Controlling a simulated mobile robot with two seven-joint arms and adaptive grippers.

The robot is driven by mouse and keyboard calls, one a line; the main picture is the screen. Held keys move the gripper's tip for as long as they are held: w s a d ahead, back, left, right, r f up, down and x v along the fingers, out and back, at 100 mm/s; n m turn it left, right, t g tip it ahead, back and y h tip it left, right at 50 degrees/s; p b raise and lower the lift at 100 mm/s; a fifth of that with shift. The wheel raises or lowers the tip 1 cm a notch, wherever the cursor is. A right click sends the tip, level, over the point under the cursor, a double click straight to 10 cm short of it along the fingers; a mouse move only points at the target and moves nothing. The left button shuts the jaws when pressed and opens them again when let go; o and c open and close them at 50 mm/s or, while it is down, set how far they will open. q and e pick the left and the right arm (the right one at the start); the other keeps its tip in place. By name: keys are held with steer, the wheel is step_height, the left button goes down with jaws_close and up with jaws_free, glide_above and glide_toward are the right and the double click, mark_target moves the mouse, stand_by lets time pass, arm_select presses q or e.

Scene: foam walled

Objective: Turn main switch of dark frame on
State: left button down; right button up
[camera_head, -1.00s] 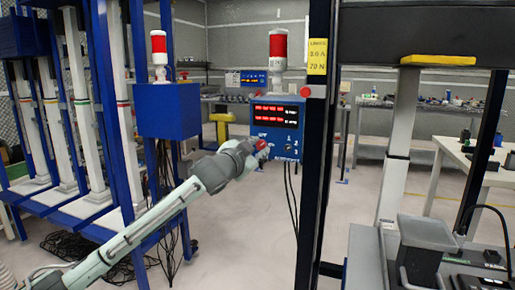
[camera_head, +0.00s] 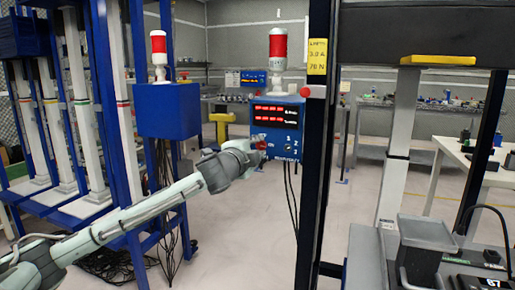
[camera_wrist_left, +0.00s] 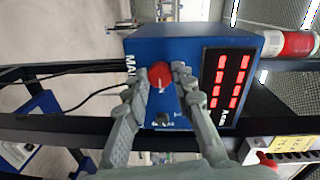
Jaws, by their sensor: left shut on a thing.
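A blue control box (camera_head: 277,112) with red lit digits hangs on the dark frame's post (camera_head: 315,190). In the left wrist view the box (camera_wrist_left: 180,45) shows its red main switch (camera_wrist_left: 161,75), a round knob next to the lettering "MAIN". My left gripper (camera_head: 262,147) reaches the lower left of the box front. In the left wrist view its two fingers stand on either side of the red switch, shut on it. The switch is mostly hidden by the gripper in the head view. My right gripper is in neither view.
A red and white signal lamp (camera_head: 278,48) stands on the box, and a yellow label (camera_head: 317,57) is on the post. A blue frame with another box (camera_head: 168,110) stands at left. A grey machine part (camera_head: 425,235) is at lower right. Cables hang below the box.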

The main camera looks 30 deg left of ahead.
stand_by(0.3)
arm_select(q)
steer(key=c, duration=1.3)
jaws_free()
steer(key=shift+o, duration=0.2)
steer(key=shift+s, duration=0.1)
steer(key=v, duration=1.1)
steer(key=shift+s, duration=0.4)
steer(key=shift+d, duration=0.15)
